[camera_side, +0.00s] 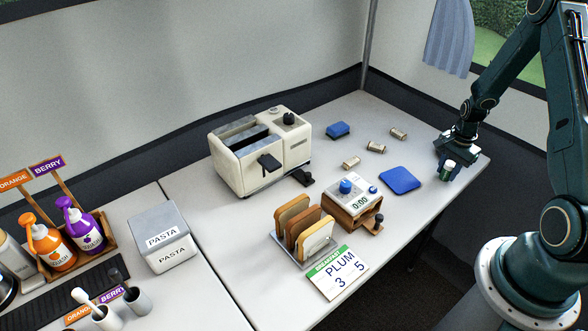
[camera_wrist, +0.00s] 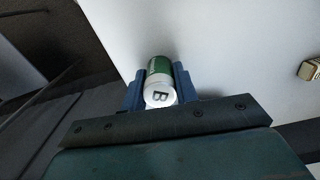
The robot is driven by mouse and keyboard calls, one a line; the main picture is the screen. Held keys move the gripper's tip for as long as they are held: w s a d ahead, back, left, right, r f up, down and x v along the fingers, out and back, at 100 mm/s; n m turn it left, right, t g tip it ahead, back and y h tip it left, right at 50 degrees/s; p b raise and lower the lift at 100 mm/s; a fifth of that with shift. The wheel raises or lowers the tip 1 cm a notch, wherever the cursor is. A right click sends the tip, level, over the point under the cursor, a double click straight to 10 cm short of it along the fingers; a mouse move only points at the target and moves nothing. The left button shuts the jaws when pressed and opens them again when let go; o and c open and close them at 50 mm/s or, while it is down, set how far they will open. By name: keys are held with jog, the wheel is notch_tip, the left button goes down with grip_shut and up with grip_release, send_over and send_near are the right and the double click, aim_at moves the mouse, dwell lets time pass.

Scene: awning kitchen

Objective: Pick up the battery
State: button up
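The battery (camera_side: 447,170) is a short green cylinder with a white end. In the side view it is upright at the table's right part, below my gripper (camera_side: 452,156). In the wrist view the battery (camera_wrist: 160,80) shows its white end, marked B, toward the camera. It lies between the two blue fingers of my gripper (camera_wrist: 160,87). The fingers sit close along both of its sides and appear shut on it. Whether its lower end touches the table cannot be told.
A blue pad (camera_side: 400,180) lies left of the battery. The table's right edge is near.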

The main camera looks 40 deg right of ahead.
aim_at(450, 163)
jog(key=shift+r, duration=0.25)
notch_tip(450, 163, up, 20)
jog(key=shift+f, duration=0.2)
dwell(0.6)
jog(key=shift+w, duration=0.1)
dwell(0.5)
